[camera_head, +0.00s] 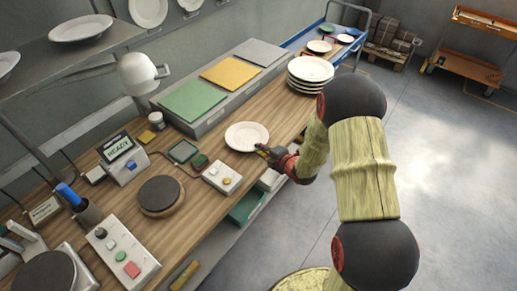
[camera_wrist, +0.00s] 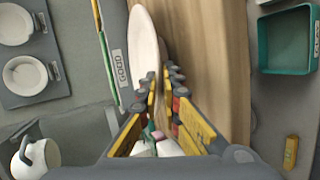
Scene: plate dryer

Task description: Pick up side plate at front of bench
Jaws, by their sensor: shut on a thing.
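The white side plate (camera_head: 246,135) is at the front edge of the wooden bench in the head view. In the wrist view the plate (camera_wrist: 144,42) shows as a narrow white oval between the bench top and a panel with a label. My gripper (camera_head: 264,151) reaches in from the right and is shut on the plate's near rim. In the wrist view my gripper's fingers (camera_wrist: 165,78) close around the rim. I cannot tell whether the plate touches the bench.
A stack of white plates (camera_head: 310,72) stands farther along the bench. A grey rack with green (camera_head: 192,99) and yellow (camera_head: 231,73) pads lies behind the plate. A button box (camera_head: 222,178) and a round dark disc (camera_head: 160,194) are to the left. Open floor lies right.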

